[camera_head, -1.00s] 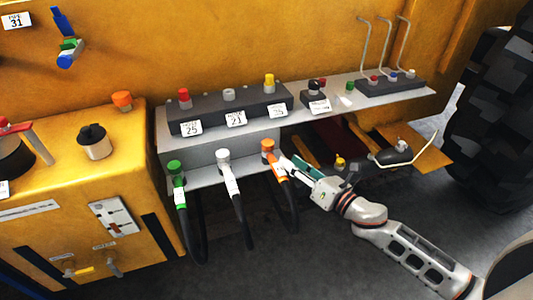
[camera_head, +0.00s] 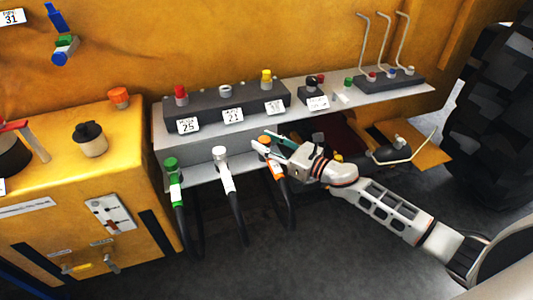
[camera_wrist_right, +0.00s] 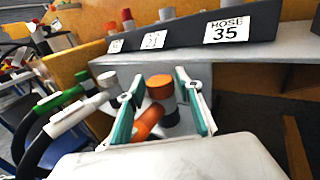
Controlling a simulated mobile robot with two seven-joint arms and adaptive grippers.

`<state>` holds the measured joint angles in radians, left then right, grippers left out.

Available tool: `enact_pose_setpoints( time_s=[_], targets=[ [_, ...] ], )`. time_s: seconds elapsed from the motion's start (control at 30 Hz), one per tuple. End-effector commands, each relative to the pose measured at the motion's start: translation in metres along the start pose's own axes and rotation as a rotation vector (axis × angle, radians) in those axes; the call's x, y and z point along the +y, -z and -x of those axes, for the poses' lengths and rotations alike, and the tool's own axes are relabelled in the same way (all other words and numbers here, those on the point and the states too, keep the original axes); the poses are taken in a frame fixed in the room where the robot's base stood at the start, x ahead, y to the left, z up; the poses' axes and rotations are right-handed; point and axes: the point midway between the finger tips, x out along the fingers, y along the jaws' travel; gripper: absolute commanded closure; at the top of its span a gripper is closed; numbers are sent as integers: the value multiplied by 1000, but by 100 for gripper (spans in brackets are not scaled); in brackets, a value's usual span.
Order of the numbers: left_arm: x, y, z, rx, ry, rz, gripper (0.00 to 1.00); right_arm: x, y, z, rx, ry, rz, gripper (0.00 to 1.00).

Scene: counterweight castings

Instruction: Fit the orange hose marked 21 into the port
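The orange hose (camera_head: 279,171) stands at the right end of the lower grey ledge, its orange top (camera_wrist_right: 160,86) upright and its black tail hanging below; I see no number on it. My right gripper (camera_head: 264,141) has its teal-padded fingers on either side of the orange hose head. In the right wrist view, the fingers (camera_wrist_right: 162,92) are apart, with the orange top and body between them; I see no clear grip. The grey port (camera_head: 225,91), above a label reading 21 (camera_head: 233,116), stands uncapped on the dark block. My left gripper is out of view.
Red (camera_head: 181,92) and yellow (camera_head: 267,76) fittings flank the grey port, above labels 25 and 35. A green hose (camera_head: 173,180) and a white hose (camera_head: 224,171) stand left of the orange one. Small fittings and bent rods (camera_head: 380,45) occupy the shelf's right side.

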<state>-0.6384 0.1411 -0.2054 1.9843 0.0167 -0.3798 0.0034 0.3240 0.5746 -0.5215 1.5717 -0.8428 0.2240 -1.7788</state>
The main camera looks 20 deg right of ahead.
Motion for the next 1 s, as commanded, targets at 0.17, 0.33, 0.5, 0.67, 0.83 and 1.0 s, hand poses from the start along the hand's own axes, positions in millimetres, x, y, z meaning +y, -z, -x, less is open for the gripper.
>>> enact_pose_setpoints(
  time_s=[0.17, 0.33, 0.5, 0.67, 0.83, 1.0],
  targets=[
    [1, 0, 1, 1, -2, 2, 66, 0, 0, -7, 1, 1, 0, 65],
    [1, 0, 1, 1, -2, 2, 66, 0, 1, -6, 1, 0, -1, 70],
    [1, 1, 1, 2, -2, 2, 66, 0, 0, -6, 1, 0, -1, 100],
    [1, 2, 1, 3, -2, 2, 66, 0, -1, -7, -1, 0, 0, 100],
    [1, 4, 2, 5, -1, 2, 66, 0, -4, -7, -2, 0, 1, 100],
    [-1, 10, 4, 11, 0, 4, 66, 0, -19, -7, -4, -1, 3, 100]
  ],
)
